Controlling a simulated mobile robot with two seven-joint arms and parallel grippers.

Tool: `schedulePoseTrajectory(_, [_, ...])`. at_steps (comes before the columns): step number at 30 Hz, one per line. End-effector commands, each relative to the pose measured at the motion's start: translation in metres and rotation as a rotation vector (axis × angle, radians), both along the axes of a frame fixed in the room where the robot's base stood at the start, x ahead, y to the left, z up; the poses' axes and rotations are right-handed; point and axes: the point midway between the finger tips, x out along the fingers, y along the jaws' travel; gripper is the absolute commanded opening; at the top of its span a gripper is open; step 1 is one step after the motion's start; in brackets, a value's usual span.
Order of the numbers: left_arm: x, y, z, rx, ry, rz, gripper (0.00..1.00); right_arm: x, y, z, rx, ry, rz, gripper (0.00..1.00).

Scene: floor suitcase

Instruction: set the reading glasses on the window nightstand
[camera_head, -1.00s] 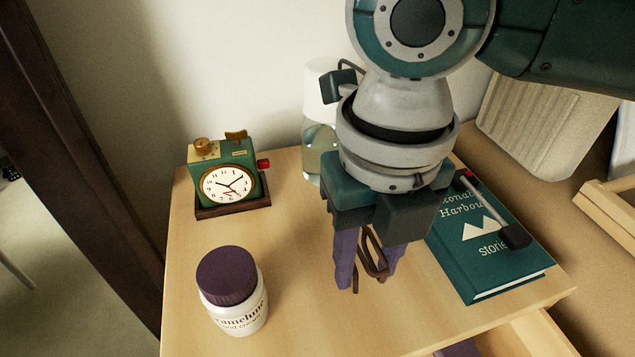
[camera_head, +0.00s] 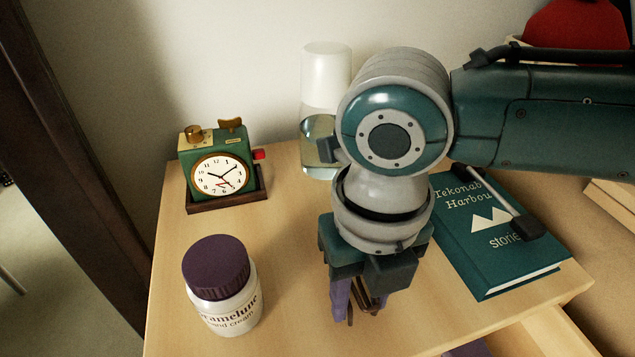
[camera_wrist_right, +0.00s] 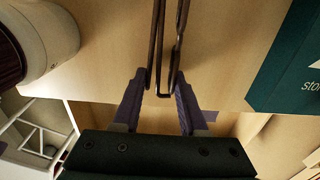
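The reading glasses (camera_head: 371,299) are thin, dark brown and folded. They hang between the purple fingers of my right gripper (camera_head: 357,308), which is shut on them. In the right wrist view, the glasses (camera_wrist_right: 165,50) run away from the fingertips (camera_wrist_right: 160,77). The wooden nightstand (camera_head: 285,270) lies below the gripper, with the glasses over its front middle part. I cannot tell whether they touch its top. My left gripper is not in view.
A green alarm clock (camera_head: 219,173) and a purple-lidded cream jar (camera_head: 219,287) stand to the left. A white-topped glass vessel (camera_head: 325,85) stands behind my arm. A teal book (camera_head: 495,245) lies to the right. A drawer (camera_head: 540,335) is open below. Bare top lies between jar and book.

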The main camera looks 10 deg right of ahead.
Motion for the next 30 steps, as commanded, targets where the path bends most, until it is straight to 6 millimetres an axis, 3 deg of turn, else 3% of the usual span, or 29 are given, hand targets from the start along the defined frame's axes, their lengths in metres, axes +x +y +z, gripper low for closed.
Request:
schedulePoseTrajectory(1, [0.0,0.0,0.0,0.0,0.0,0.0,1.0,0.0,0.0,0.0,0.0,0.0,0.0,0.47])
schedulePoseTrajectory(8, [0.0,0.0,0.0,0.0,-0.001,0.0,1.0,0.0,0.0,0.0,0.0,0.001,0.0,0.71])
schedulePoseTrajectory(17, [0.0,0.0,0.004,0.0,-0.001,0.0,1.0,0.0,0.0,0.006,0.0,0.0,0.0,0.71])
schedulePoseTrajectory(20, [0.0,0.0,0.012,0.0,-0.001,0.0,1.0,0.0,0.0,0.021,0.002,-0.001,0.0,0.71])
schedulePoseTrajectory(30, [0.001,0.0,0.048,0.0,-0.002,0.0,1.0,0.001,0.0,0.096,0.001,-0.001,0.0,0.71])
